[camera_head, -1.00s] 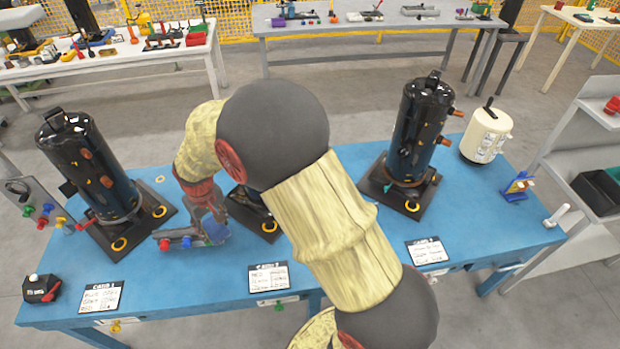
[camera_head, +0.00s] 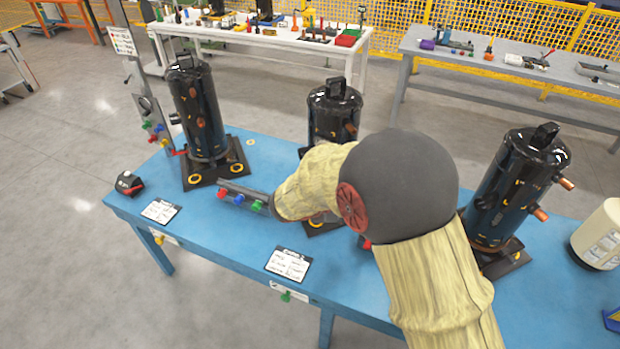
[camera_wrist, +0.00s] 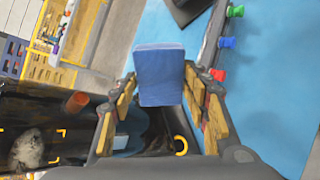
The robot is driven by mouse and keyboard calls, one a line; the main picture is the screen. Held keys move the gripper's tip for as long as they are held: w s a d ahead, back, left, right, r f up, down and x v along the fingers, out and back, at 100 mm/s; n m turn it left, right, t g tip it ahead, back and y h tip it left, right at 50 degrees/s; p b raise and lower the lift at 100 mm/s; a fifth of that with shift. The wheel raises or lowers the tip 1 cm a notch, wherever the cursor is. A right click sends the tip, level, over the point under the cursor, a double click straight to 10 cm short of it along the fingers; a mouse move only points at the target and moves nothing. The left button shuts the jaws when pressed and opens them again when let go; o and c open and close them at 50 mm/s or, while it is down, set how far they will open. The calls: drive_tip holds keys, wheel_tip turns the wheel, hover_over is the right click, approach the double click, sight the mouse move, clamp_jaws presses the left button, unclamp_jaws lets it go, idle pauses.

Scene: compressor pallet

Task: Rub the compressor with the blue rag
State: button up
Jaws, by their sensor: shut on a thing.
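Three black upright compressors stand on a blue table (camera_head: 225,245): a left one (camera_head: 200,115), a middle one (camera_head: 335,115) partly hidden by my arm, and a right one (camera_head: 515,190). In the wrist view my gripper (camera_wrist: 160,80) is shut on the blue rag (camera_wrist: 160,60), which sticks out beyond the fingertips. A dark compressor body (camera_wrist: 40,105) with a copper stub lies close to the left of my fingers there. Whether the rag touches it, I cannot tell. My gripper and the rag are hidden behind my arm in the head view.
A grey bar with red, blue and green knobs (camera_head: 240,197) lies on the table, close right of my fingers in the wrist view (camera_wrist: 210,45). Label cards (camera_head: 290,264) line the front edge. A cream canister (camera_head: 602,238) stands at right. The table's front left is mostly clear.

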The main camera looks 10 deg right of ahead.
drive_tip(key=w+a+r+n+t+y+b, duration=0.1)
drive_tip(key=w+a+r+n+t+b, duration=0.1)
drive_tip(key=w+a+r+n+t, duration=0.3)
drive_tip(key=w+a+r+n+t+y+b, duration=0.1)
drive_tip(key=w+a+r+n+t, duration=0.15)
drive_tip(key=w+a+t, duration=0.35)
drive_tip(key=shift+n+g, duration=0.25)
drive_tip(key=shift+g, duration=0.05)
drive_tip(key=shift+w+d+f, duration=0.15)
drive_tip(key=shift+w+d, duration=1.3)
drive_tip(key=shift+x, duration=0.9)
drive_tip(key=shift+d, duration=0.1)
drive_tip(key=shift+s+r+p, duration=0.1)
drive_tip(key=shift+r+p, duration=0.4)
drive_tip(key=shift+r, duration=1.65)
drive_tip(key=shift+f+b, duration=0.1)
drive_tip(key=shift+b, duration=0.25)
